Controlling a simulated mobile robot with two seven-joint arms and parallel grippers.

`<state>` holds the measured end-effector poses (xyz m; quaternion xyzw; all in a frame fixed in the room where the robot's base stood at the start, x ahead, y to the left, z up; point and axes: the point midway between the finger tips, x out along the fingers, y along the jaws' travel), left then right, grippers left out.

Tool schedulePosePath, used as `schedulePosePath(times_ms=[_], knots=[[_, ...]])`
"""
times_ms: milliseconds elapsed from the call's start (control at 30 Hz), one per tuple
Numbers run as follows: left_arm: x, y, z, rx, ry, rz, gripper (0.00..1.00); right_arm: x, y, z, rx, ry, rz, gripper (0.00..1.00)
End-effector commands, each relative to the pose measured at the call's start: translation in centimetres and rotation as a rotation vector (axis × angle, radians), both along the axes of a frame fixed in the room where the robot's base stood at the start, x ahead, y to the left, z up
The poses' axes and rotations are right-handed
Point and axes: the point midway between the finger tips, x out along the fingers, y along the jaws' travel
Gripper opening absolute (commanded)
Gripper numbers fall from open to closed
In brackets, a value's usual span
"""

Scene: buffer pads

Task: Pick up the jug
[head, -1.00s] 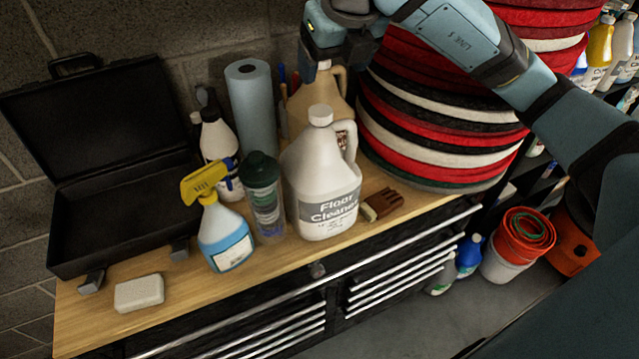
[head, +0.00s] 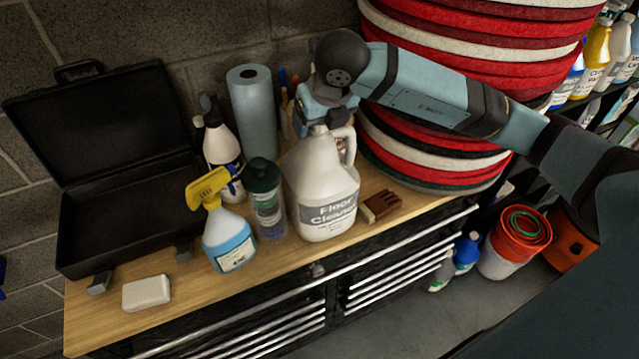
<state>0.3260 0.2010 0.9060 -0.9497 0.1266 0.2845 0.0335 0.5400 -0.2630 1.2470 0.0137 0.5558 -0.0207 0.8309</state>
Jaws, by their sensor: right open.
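A white jug (head: 321,190) labelled "Floor Cleaner" stands upright on the wooden bench top (head: 100,320), its handle on the right side. My right gripper (head: 325,122) is at the top of this jug, around or just above its cap, pointing down. It is open. The cap is largely hidden by the gripper, and I cannot tell whether the fingers touch it. My left gripper is not in view.
A green-capped bottle (head: 266,200) and a yellow-headed spray bottle (head: 229,240) stand close on the jug's left. A brush (head: 381,205) lies to its right, beside stacked red, black and white pads (head: 440,165). An open black case (head: 110,150) is at left.

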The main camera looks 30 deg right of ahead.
Motion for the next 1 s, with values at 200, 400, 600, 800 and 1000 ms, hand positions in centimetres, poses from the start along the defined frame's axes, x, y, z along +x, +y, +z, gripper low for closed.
schedulePosePath(times_ms=[200, 400, 600, 800, 1000], knots=[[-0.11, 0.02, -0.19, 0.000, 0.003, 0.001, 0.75, 0.01, 0.02, -0.01, 0.001, -0.001, 0.000, 0.68], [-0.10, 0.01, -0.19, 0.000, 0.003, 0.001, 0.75, 0.02, 0.02, 0.02, 0.001, -0.001, 0.000, 0.22], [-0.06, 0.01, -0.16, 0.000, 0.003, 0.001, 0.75, 0.02, 0.02, 0.04, 0.001, -0.001, 0.000, 0.00], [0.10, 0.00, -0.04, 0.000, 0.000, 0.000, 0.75, 0.07, 0.01, 0.27, 0.002, -0.006, 0.000, 0.00], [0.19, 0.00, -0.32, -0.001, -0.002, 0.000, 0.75, 0.14, 0.02, 0.76, 0.002, -0.008, -0.001, 0.00]])
